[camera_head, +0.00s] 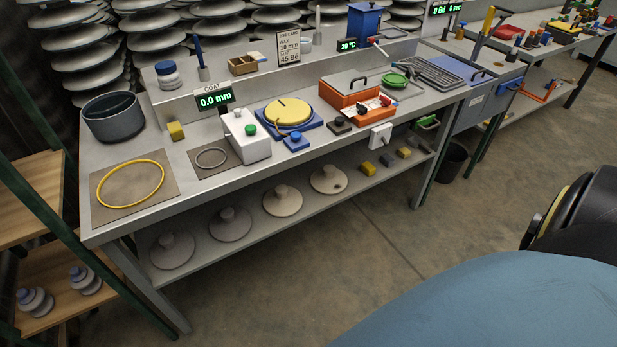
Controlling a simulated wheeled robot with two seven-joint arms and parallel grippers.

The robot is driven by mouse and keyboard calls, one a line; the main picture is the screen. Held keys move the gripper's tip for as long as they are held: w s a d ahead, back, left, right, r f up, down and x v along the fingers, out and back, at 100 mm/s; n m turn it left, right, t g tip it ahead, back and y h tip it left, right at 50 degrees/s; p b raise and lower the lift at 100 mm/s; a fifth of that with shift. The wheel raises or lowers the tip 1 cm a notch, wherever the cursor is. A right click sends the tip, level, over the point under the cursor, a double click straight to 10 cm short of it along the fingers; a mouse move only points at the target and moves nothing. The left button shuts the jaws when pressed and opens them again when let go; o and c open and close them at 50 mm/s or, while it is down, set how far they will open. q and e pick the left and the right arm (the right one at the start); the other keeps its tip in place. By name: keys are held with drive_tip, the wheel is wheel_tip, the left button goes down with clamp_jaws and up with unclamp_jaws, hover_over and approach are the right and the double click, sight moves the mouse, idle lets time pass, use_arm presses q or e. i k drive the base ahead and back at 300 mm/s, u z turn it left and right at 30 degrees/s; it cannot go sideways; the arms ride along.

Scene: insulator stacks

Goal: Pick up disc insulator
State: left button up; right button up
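Several disc insulators lie in a row on the lower shelf (215,258) under the bench. Each is a wide disc with a knob in the middle. The leftmost, a greyish one (172,256), sits near the shelf's left end, and another greyish one (230,229) is to its right. Further right are a beige one (283,205) and a beige one with a dark spot near its rim (322,184). Neither of my grippers is in view, so I cannot see their state or whether they hold anything.
The bench top holds a dark grey pot (112,118), a yellow ring (130,187) on a mat, a white device (245,140), a yellow round plate (288,111) and an orange box (350,95). Tall stacks of grey discs (85,50) stand behind. Open floor (300,270) lies in front.

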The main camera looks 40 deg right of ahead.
sight(328, 180)
drive_tip(key=u, duration=3.4)
drive_tip(key=k, duration=2.55)
drive_tip(key=z, duration=1.95)
